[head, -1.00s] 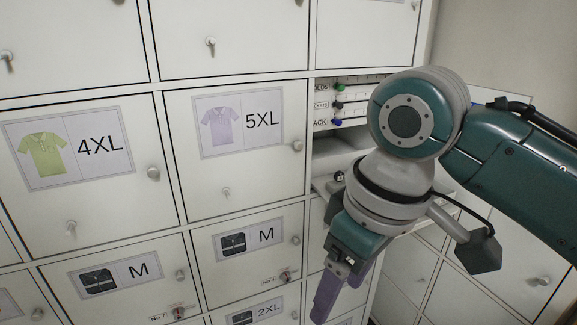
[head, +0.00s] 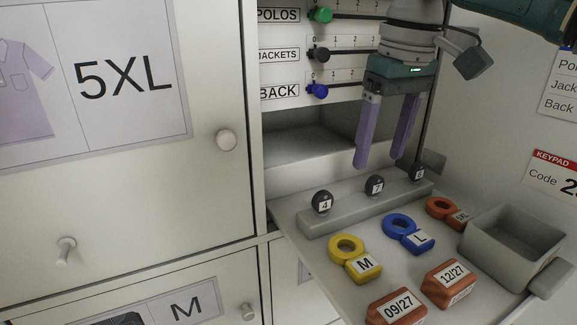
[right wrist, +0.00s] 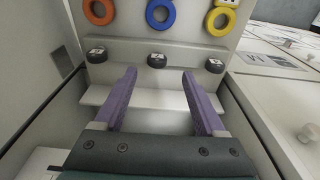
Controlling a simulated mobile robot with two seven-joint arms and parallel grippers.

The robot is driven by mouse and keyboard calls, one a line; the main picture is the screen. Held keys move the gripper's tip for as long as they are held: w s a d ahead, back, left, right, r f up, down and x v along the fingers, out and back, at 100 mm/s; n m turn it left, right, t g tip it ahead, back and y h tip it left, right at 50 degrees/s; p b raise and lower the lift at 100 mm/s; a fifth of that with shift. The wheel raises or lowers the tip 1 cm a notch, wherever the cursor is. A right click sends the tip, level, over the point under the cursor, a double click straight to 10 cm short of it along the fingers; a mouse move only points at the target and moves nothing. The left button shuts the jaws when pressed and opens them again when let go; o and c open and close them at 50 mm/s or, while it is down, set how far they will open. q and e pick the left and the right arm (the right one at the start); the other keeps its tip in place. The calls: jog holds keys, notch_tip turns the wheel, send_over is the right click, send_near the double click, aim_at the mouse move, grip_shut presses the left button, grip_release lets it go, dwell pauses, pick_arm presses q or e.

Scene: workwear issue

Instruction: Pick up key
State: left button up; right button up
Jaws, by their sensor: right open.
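Three dark keys with round heads and white number tags stand in a row on a grey rack (head: 340,212). One key (head: 322,202) reads 4, the middle key (head: 375,186) appears to read 7, and the third key (head: 417,172) has a tag too small to read surely. My right gripper (head: 380,161) is open and empty, its purple fingers pointing down just above and behind the rack near the middle key. In the right wrist view the middle key (right wrist: 157,60) lies beyond and between the fingertips, apart from them. My left gripper is not in view.
The pull-out shelf holds ring tags in yellow (head: 362,266), blue (head: 398,228) and orange (head: 440,208), orange date tags (head: 447,283) and a grey bin (head: 515,235). Coloured sliders (head: 320,15) are behind. Locker doors (head: 120,210) stand left, a wall right.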

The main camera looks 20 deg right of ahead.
aim_at(377, 176)
jog(key=f, duration=0.3)
jog(key=f+p, duration=0.1)
jog(key=f, duration=0.1)
jog(key=shift+w+d+f, duration=0.25)
jog(key=shift+f, duration=0.1)
grip_shut()
dwell(0.3)
